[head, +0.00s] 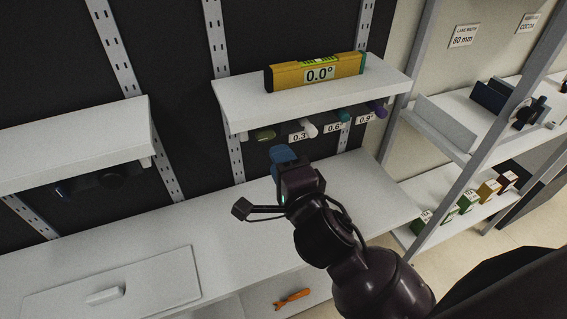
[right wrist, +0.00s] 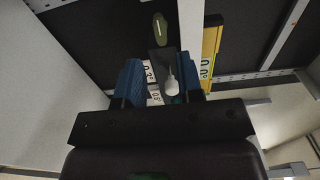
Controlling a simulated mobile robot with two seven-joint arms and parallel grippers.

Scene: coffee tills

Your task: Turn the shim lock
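A dark green oval knob with a pale line, which looks like the shim lock, sits under the right shelf (head: 264,134). It also shows in the right wrist view (right wrist: 160,28), beyond the fingertips. A white knob (head: 308,130), a teal knob (head: 344,116) and a purple knob (head: 377,109) stick out to its right, by labels 0.3, 0.6 and 0.9. My right gripper (head: 284,155) is just below the shelf, apart from the green knob. In the right wrist view its blue fingers are spread, with the white knob (right wrist: 171,86) seen between them. My left gripper is not in view.
A yellow level (head: 318,72) reading 0.0° lies on the right shelf (head: 240,106). Another shelf (head: 70,145) is at left, with a dark object (head: 108,179) beneath. The counter (head: 190,235) is mostly clear. A rack with small boxes (head: 468,200) stands at right.

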